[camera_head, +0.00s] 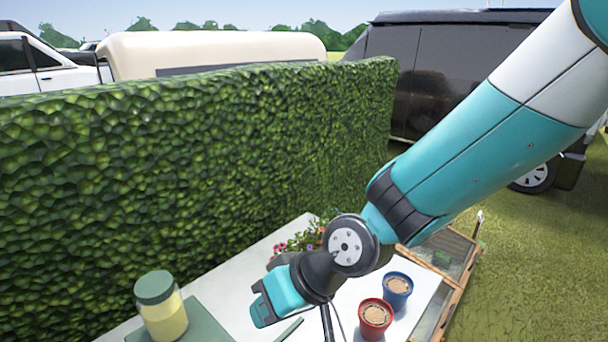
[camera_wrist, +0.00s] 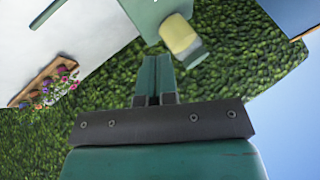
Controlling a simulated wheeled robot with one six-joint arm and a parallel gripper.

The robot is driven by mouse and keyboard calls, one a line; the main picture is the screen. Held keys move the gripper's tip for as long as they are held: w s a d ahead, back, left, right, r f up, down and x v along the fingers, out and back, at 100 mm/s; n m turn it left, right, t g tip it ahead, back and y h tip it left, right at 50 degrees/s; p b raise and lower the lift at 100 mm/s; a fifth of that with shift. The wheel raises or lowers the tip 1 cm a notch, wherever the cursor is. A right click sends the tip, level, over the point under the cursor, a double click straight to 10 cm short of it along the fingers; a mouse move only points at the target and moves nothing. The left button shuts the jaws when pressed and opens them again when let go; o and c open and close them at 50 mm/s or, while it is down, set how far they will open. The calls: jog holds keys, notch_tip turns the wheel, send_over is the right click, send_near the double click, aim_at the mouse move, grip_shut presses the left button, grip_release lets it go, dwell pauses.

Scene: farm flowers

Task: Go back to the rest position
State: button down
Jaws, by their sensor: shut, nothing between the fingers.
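My gripper (camera_wrist: 155,82) shows in the wrist view with its two fingers together and nothing between them. In the head view my gripper (camera_head: 278,298) is above the white table (camera_head: 235,293), in front of the flowers and left of two pots. Its fingertips are hard to make out there.
A jar with a green lid (camera_head: 160,305) stands on a green mat (camera_head: 205,325). A flower planter (camera_wrist: 45,82) lies by the hedge (camera_head: 190,160). A blue pot (camera_head: 397,290) and a red pot (camera_head: 375,318) stand right of my gripper. A wooden frame (camera_head: 455,270) is farther right.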

jog(key=s+d+r+h+b, duration=0.1)
jog(key=s+d+r, duration=0.1)
jog(key=d, duration=0.5)
jog(key=s+d+r+h+b, duration=0.1)
jog(key=s+d+r, duration=0.1)
jog(key=s+d, duration=0.3)
jog(key=s+d+r+m+h, duration=0.1)
jog(key=s+d+r+h, duration=0.1)
jog(key=d, duration=0.7)
jog(key=shift+s+d+r+g+b, duration=0.15)
jog(key=shift+s+r+g+b, duration=0.2)
jog(key=shift+s+r, duration=0.35)
jog(key=shift+s+f, duration=0.15)
